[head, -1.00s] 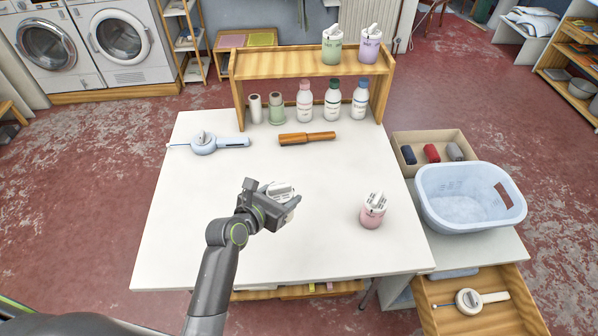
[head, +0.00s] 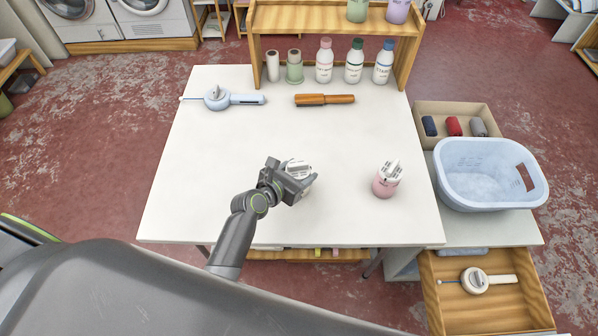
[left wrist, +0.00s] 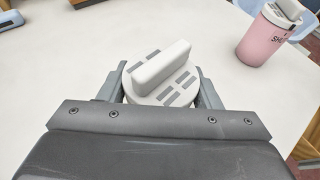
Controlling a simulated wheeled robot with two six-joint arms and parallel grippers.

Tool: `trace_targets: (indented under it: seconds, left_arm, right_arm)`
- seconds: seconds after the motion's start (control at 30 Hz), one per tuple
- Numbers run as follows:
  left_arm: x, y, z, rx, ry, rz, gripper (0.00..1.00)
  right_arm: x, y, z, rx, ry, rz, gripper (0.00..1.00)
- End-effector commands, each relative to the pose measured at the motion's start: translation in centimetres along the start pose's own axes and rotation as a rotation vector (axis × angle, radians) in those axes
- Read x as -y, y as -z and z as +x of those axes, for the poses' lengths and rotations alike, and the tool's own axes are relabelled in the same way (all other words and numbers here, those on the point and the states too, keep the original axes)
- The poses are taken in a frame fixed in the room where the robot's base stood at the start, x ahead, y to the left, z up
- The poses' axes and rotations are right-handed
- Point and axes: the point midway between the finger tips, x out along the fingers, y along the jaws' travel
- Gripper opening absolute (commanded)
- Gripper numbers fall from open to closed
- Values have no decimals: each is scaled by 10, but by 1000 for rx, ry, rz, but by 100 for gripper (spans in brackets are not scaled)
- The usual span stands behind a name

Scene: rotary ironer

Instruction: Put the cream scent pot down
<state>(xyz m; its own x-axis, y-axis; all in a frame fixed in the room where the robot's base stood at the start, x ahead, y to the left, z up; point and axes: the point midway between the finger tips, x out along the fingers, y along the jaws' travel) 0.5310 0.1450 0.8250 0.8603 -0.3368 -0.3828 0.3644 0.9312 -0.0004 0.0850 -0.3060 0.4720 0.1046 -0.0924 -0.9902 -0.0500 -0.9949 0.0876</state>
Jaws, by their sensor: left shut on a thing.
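The cream scent pot (head: 298,169) is in my left gripper (head: 297,180), over the middle front of the white table (head: 230,150). In the head view the gripper hides most of the pot. The left wrist view shows its slotted white lid with a raised bar (left wrist: 162,75) between the two fingers of the left gripper (left wrist: 164,88), which are shut on it. I cannot tell whether the pot's base touches the table. My right gripper is not in view.
A pink scent pot (head: 386,180) stands to the right. A blue tool (head: 222,98) and an orange-brown roller (head: 325,99) lie farther back, before a wooden shelf (head: 330,18) with bottles. A pale blue basket (head: 490,172) stands at the right. The table around the gripper is clear.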

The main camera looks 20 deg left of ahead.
Motion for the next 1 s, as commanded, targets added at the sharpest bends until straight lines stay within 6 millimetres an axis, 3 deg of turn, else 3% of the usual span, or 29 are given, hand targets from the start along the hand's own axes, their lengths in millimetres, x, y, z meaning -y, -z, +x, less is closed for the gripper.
trace_targets:
  seconds: [0.27,0.3,0.47,0.8,1.0]
  left_arm:
    - [0,1,1,1,0,1,34]
    - [0,1,1,1,1,1,60]
    - [0,1,1,1,1,1,80]
    - [0,-3,-1,2,0,1,80]
    - [0,-1,-25,0,-1,0,80]
  right_arm:
    - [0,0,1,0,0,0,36]
    - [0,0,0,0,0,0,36]
    - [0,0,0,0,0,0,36]
    - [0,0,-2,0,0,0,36]
    - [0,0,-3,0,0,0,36]
